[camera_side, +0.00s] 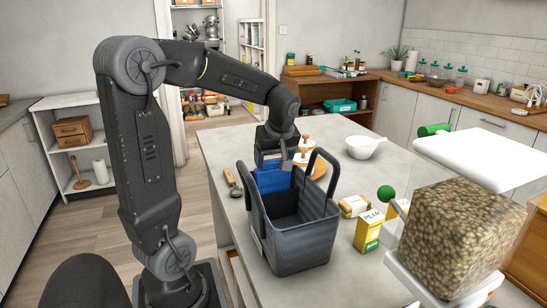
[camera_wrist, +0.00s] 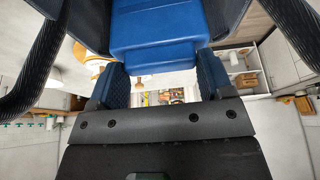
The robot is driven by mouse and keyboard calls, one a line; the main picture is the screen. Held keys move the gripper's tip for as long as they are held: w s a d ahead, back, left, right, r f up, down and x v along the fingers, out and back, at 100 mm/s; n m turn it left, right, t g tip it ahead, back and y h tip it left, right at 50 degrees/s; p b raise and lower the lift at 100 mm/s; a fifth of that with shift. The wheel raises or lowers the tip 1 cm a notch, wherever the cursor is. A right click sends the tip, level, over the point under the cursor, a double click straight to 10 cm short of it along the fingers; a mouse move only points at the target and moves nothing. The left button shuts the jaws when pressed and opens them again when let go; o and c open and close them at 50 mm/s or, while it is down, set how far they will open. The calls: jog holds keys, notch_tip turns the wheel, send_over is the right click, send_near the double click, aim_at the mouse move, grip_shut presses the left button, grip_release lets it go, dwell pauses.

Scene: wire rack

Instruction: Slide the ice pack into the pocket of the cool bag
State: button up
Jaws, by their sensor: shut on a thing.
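The blue ice pack (camera_side: 271,180) stands upright at the far left end of the cool bag's opening, its lower part hidden by the bag. The cool bag (camera_side: 304,243) is dark grey-blue and open at the top, with two raised loop handles, and stands on the counter. My gripper (camera_side: 272,160) is above that end of the bag, shut on the ice pack's upper part. In the wrist view the ice pack (camera_wrist: 160,35) lies between my gripper's fingers (camera_wrist: 162,82). The pocket is not clearly visible, so I cannot tell whether the pack's lower edge is inside it.
Bag handles (camera_side: 323,172) rise close to my gripper; they flank it in the wrist view. A yellow box (camera_side: 368,231) and a small package (camera_side: 354,206) stand right of the bag. A white bowl (camera_side: 363,146) is behind. A large pebbled block (camera_side: 460,235) fills the right foreground.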

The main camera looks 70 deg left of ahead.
jog(key=o, duration=1.5)
jog(key=v, duration=0.6)
jog(key=v, duration=1.4)
jog(key=s+d+f+m+t+h, duration=0.2)
jog(key=s+d+f+m, duration=0.2)
jog(key=d+f+m, duration=0.4)
jog(key=s+d+f+m+t+h, duration=0.2)
jog(key=s+d+f+m+t, duration=0.1)
jog(key=d+f+m, duration=0.5)
jog(key=shift+s+d+m+t, duration=0.3)
jog(key=shift+s+m, duration=0.3)
jog(key=shift+m, duration=0.4)
